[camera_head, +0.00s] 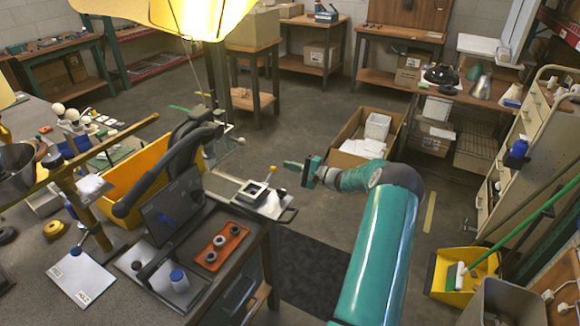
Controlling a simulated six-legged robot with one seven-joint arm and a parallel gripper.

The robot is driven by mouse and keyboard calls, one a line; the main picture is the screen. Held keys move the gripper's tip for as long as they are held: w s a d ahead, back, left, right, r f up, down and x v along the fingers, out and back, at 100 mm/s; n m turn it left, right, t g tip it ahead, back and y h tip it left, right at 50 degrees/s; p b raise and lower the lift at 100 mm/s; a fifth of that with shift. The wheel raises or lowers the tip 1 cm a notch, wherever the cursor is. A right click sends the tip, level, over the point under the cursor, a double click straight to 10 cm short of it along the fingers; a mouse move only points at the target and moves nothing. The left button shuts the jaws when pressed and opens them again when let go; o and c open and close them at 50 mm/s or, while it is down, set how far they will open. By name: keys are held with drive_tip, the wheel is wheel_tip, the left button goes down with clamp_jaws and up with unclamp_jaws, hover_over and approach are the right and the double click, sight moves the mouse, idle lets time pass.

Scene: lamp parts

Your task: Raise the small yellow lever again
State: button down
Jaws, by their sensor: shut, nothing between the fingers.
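A small lever with a yellow knob (272,170) stands up at the back of a light metal plate (275,208) at the bench's right corner. A small square dark-framed box (254,193) sits on the same plate, just left of and in front of the lever. My gripper (289,164) is at the end of my teal arm, just right of the knob in the picture, with its fingers pointing left toward it. The fingers are shut and empty. I cannot tell from this one view whether they touch the lever. The lever's lower end is small and hard to make out.
Left of the plate are an orange tray (218,247) with round parts, a dark screen (172,208) and a yellow bin (150,178). A black handle (288,216) sticks out at the plate's right edge. An open cardboard box (352,150) stands on the floor behind my gripper.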

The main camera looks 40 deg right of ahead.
drive_tip(key=v, duration=1)
drive_tip(key=shift+d, duration=0.2)
